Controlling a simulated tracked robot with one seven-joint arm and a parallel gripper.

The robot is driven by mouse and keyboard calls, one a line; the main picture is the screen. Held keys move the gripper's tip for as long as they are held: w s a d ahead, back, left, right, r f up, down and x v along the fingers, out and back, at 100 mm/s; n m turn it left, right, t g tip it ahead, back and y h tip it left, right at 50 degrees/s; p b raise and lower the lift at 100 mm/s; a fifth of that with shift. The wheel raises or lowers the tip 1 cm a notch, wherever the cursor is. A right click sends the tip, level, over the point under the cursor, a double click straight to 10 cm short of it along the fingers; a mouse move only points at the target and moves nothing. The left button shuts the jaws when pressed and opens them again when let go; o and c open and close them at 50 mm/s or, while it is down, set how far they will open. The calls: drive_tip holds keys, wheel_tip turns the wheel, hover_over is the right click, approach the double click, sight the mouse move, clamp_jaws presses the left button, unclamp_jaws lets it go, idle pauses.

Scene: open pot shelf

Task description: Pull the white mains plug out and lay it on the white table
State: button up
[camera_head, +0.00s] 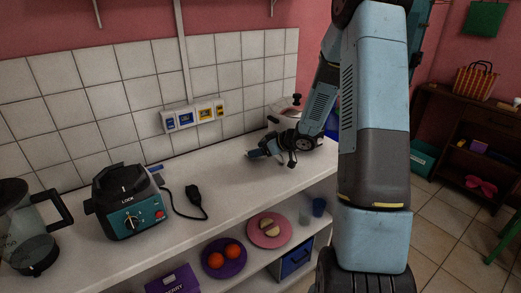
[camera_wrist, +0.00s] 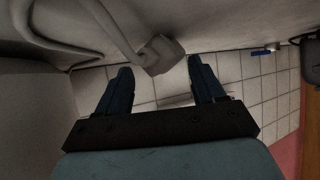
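The white mains plug (camera_wrist: 161,54) is in the wrist view, just beyond my fingertips, with its pale cord (camera_wrist: 115,28) running to the upper left. I cannot tell whether the plug rests on the table or hangs clear of it. My gripper (camera_wrist: 160,80) is open, with one finger on each side of the plug's line and nothing between them. In the head view my gripper (camera_head: 252,153) is low over the white table (camera_head: 235,178), pointing left. The plug cannot be made out there. The wall socket panel (camera_head: 193,116) is up and left of my gripper.
A teal and black appliance (camera_head: 128,203) stands at the left, its black plug (camera_head: 194,192) lying on the table. A glass jug (camera_head: 28,235) is at far left. A pale pot (camera_head: 285,108) stands behind my arm. Plates of food are on the shelf below. The table's middle is fairly clear.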

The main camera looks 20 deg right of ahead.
drive_tip(key=v, duration=1.4)
wheel_tip(320, 180, up, 9)
drive_tip(key=w+d+m+t+h, duration=0.1)
drive_tip(key=d+m+t+h, duration=0.1)
drive_tip(key=h, duration=0.4)
drive_tip(key=s+r+m+h, duration=0.4)
drive_tip(key=s+r+h, duration=0.1)
drive_tip(key=s+r, duration=0.25)
drive_tip(key=s+a+r+m+g+y, duration=0.1)
drive_tip(key=s+a, duration=0.2)
drive_tip(key=s, duration=0.4)
drive_tip(key=s+a+r+g+y, duration=0.1)
drive_tip(key=s+a+g, duration=0.1)
drive_tip(key=s+a, duration=0.2)
drive_tip(key=s+a+m+g+y, duration=0.1)
drive_tip(key=s+a, duration=0.3)
drive_tip(key=s, duration=0.7)
drive_tip(key=shift+s+a+r+m+g, duration=0.1)
drive_tip(key=shift+r+m+g, duration=0.2)
drive_tip(key=shift+r+g, duration=0.1)
